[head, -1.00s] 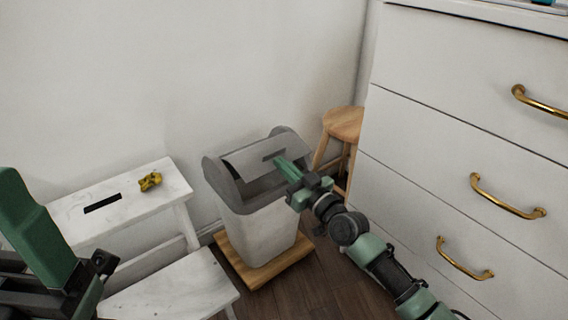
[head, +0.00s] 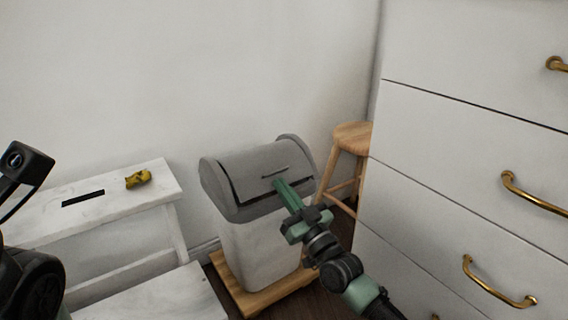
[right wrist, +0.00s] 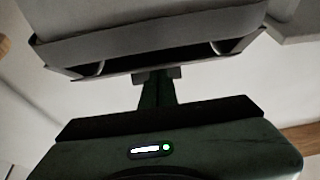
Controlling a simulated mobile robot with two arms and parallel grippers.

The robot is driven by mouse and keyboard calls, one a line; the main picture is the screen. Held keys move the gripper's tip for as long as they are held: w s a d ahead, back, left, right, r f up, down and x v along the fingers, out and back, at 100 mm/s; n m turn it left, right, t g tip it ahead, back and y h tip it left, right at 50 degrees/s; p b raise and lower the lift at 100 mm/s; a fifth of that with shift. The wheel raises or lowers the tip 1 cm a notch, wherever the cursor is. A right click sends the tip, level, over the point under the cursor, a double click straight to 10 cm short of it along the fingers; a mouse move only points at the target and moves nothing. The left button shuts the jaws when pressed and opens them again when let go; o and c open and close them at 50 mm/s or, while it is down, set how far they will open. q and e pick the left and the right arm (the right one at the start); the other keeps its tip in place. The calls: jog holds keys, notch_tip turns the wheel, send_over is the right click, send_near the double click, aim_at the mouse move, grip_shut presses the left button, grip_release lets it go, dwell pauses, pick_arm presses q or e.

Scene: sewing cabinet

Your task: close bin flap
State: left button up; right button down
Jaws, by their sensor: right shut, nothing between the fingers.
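The grey bin (head: 262,240) stands on a wooden base between the white step stool and the drawers. Its curved flap (head: 256,174) has a small handle slot and lies almost level with the rim, with a narrow dark gap along its front and left edges. My right gripper (head: 279,183) is shut and empty, its green fingertips at the front of the flap below the slot. In the right wrist view, the bin (right wrist: 150,38) fills the top and the fingers (right wrist: 156,88) reach its edge; contact is unclear. My left gripper is out of view; only part of my left arm shows.
A white step stool (head: 108,185) with a yellow object (head: 138,178) on top stands at left. A wooden stool (head: 352,138) is behind the bin at right. White drawers (head: 470,130) with brass handles stand close to my right arm.

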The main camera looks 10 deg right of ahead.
jog(key=shift+w+a+f, duration=0.1)
jog(key=shift+w+f, duration=0.1)
jog(key=shift+f, duration=0.45)
